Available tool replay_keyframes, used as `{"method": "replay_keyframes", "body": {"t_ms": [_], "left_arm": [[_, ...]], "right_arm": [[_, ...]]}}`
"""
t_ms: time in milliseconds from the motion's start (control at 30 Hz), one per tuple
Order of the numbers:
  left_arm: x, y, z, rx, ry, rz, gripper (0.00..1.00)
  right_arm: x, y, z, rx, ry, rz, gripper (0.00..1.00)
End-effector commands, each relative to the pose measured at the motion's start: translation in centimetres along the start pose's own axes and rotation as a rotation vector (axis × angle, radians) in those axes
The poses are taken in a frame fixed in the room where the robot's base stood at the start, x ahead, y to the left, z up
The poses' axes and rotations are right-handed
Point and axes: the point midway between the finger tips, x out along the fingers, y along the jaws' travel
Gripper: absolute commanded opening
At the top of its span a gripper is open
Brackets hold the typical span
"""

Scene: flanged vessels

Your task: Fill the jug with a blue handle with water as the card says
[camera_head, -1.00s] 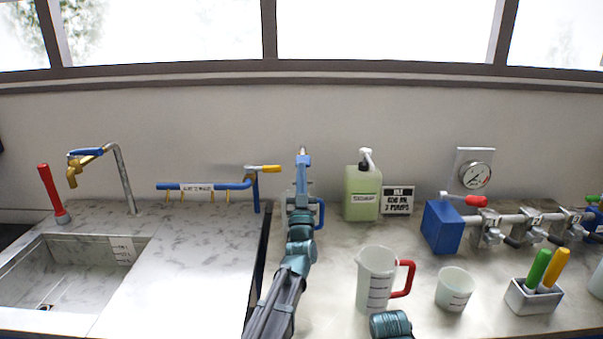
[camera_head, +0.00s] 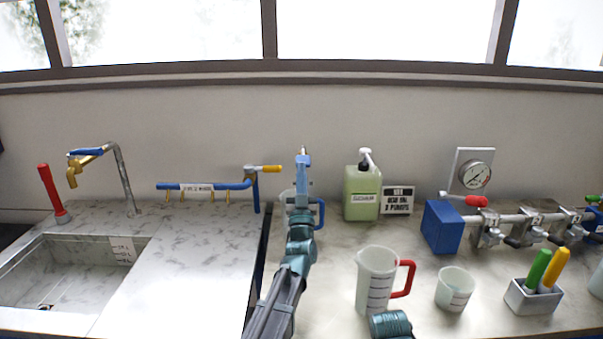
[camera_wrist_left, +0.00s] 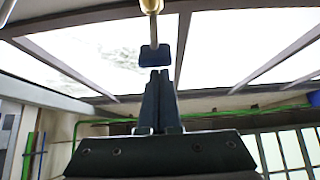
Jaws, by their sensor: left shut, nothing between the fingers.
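The jug with a blue handle (camera_head: 320,212) stands on the counter, mostly hidden behind my left arm; only its handle and a strip of its clear body show. My left gripper (camera_head: 303,158) is raised in front of it, pointing up and away, shut and empty. In the left wrist view its fingers (camera_wrist_left: 157,77) are together. Just beyond their tips is a dark blue plate (camera_wrist_left: 154,56) on a pale stem; I cannot tell whether they touch. The card (camera_head: 397,200) stands beside a green pump bottle (camera_head: 362,195); its small print seems to read 600 ml, 3 pumps.
A red-handled jug (camera_head: 376,280) and a small cup (camera_head: 454,289) stand right of my arm. A sink (camera_head: 70,270) with a brass tap (camera_head: 85,160) is left.

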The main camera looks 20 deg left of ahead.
Motion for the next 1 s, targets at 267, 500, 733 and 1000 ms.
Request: {"method": "replay_keyframes", "body": {"t_ms": [267,500,733,1000], "left_arm": [[0.0,0.0,0.1,0.0,-0.002,0.0,0.0],[0.0,0.0,0.1,0.0,-0.002,0.0,0.0],[0.0,0.0,0.1,0.0,-0.002,0.0,0.0],[0.5,-0.3,-1.0,0.0,-0.001,0.0,0.0]], "right_arm": [[0.0,0.0,0.0,0.0,0.0,0.0,0.5],[0.0,0.0,0.0,0.0,0.0,0.0,0.5],[0.0,0.0,0.0,0.0,0.0,0.0,0.5],[-1.1,0.1,0.1,0.0,0.0,0.0,0.5]]}}
